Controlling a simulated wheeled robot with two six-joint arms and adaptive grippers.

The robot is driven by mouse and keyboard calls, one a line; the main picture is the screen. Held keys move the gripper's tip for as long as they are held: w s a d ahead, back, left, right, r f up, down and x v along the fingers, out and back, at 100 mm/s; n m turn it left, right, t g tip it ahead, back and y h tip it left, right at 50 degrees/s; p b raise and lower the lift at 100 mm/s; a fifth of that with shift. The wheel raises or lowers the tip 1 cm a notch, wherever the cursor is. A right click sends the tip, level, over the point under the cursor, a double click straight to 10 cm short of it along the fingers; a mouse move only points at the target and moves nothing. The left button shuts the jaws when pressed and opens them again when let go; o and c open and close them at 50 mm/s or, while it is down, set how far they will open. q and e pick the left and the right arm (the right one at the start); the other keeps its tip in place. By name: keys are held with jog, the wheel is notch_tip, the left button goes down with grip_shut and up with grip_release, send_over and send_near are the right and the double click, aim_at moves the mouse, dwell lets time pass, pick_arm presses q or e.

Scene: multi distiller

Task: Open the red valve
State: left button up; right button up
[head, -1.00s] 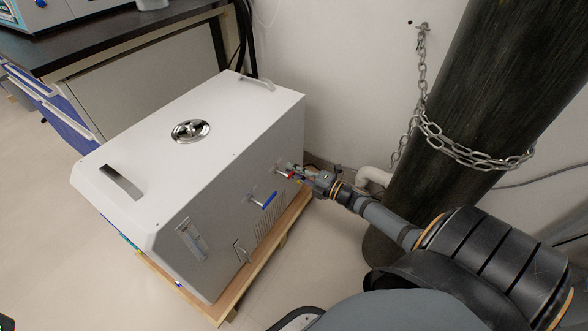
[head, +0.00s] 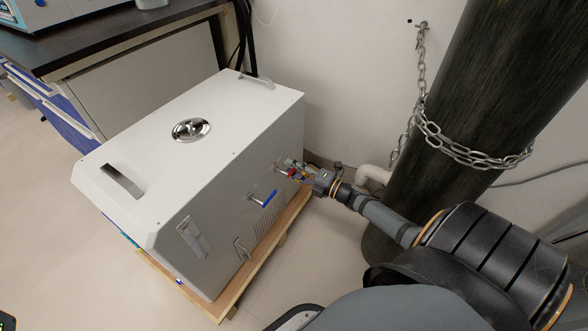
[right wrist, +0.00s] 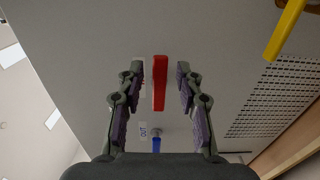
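The red valve handle (head: 292,173) is on the side of the white and grey distiller (head: 230,240), by my right gripper (head: 302,174). In the right wrist view the red handle (right wrist: 160,96) points up the picture, between the two fingers of my open right gripper (right wrist: 160,84). A gap shows on each side, so neither finger appears to touch it. The fingertips hide part of the valve area in the head view. My left gripper is not clearly in view.
A blue handle (head: 264,196) sticks out of the same panel, nearer the front. A yellow handle (right wrist: 286,28) shows at upper right in the right wrist view. A dark gas cylinder (head: 465,110) with a chain (head: 470,155) stands to the right, near my right arm.

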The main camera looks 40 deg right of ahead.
jog(key=v, duration=0.7)
jog(key=shift+s, duration=0.25)
jog(key=shift+d, duration=0.1)
